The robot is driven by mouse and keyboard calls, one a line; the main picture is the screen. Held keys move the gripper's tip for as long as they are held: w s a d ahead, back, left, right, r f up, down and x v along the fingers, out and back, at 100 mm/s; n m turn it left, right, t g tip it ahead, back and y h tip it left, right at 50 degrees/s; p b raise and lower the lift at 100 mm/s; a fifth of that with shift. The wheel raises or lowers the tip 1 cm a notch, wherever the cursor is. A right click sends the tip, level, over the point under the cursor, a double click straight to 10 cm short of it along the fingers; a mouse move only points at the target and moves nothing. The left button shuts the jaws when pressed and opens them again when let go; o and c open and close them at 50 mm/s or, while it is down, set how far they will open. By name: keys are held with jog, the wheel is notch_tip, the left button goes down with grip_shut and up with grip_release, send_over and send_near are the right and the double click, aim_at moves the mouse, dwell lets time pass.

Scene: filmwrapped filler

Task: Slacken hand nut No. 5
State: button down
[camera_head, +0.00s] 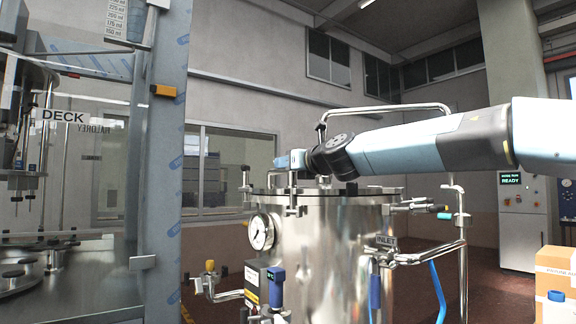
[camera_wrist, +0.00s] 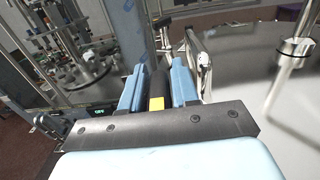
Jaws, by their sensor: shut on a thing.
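The steel vessel (camera_head: 330,250) stands in the middle of the head view, with its round lid (camera_head: 262,191) on top. My gripper (camera_head: 289,160) reaches in from the right over the lid and ends above its front left rim, at a clamp bolt (camera_head: 293,203). In the wrist view my gripper (camera_wrist: 160,76) has its two light blue fingers closed on a dark piece, which I take to be a hand nut (camera_wrist: 157,87). A yellow patch shows at its near end. No number is readable, and the fingers hide most of the piece.
A bent steel pipe (camera_head: 385,109) rises behind the lid. A pressure gauge (camera_head: 261,231) and valves sit on the vessel's front and sides. A filler machine with a blue-grey post (camera_head: 165,140) stands close on the left. A carton (camera_head: 556,272) is at the lower right.

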jog(key=shift+r, duration=0.1)
dwell(0.6)
jog(key=c, duration=1)
grip_release()
jog(key=shift+s+d, duration=0.4)
jog(key=shift+d, duration=0.1)
jog(key=shift+v, duration=6.25)
